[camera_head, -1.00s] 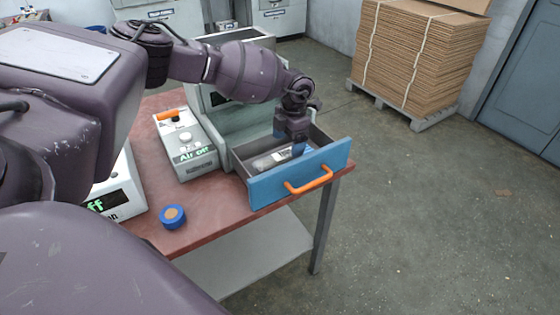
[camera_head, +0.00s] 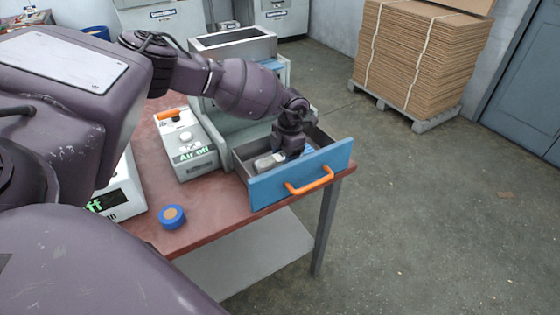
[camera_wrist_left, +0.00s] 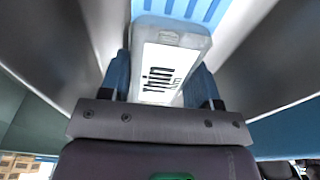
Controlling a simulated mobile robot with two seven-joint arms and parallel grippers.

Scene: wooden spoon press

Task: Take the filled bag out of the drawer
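The filled bag (camera_head: 268,162) lies in the open drawer (camera_head: 322,168), which has a blue front and an orange handle. In the left wrist view the bag (camera_wrist_left: 168,65) is pale grey with a white printed label. My left gripper (camera_head: 289,154) is down inside the drawer over the bag and hides part of it. In the left wrist view its blue fingers (camera_wrist_left: 160,82) stand apart, one on each side of the bag, close against its edges. I see no firm closing on it. My right gripper is not in view.
The drawer's grey walls stand close around my left gripper. Stacked cardboard (camera_head: 415,55) stands on a pallet behind.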

